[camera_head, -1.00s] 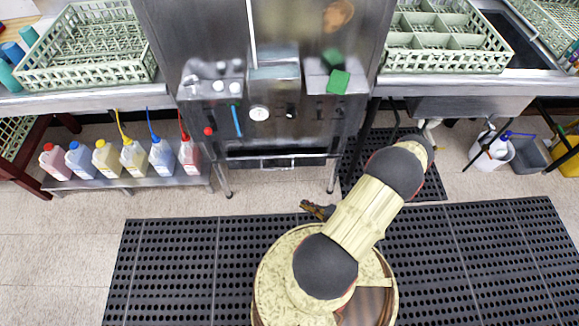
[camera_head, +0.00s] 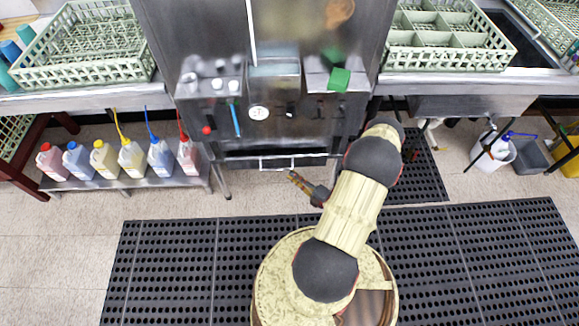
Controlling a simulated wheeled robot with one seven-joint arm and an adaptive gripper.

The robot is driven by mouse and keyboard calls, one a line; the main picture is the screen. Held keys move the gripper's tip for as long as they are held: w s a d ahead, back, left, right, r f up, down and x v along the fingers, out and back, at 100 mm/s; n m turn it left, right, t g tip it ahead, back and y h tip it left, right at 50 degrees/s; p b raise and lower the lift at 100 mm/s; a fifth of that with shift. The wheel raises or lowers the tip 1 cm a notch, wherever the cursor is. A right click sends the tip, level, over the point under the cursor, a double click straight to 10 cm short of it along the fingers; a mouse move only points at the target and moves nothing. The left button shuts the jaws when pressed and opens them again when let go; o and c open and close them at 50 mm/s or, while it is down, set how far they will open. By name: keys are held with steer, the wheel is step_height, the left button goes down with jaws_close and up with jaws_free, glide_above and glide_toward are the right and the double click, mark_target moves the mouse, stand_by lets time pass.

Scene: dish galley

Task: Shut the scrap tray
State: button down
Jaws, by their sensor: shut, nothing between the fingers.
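The scrap tray (camera_head: 240,163) appears to be the low drawer under the steel dish machine, with a pale bar handle along its front. A dark gap shows above its front edge, and I cannot tell how far out it stands. My gripper (camera_head: 293,177) is shut and empty. It points up and left, close to the right part of the handle and just in front of it. I cannot tell whether the fingertips touch the handle.
The steel machine (camera_head: 265,40) stands behind, with thin legs at both sides. A low shelf with several coloured jugs (camera_head: 130,158) is at left. Black floor mats (camera_head: 170,265) lie in front. A white bucket (camera_head: 493,152) is at right.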

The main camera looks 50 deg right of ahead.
mark_target(289, 169)
steer(key=w+d, duration=0.1)
steer(key=w+d+b, duration=0.1)
steer(key=w, duration=0.1)
steer(key=w+d+b, duration=0.1)
steer(key=w, duration=0.1)
steer(key=shift+w+d, duration=0.1)
steer(key=shift+d, duration=0.05)
stand_by(0.3)
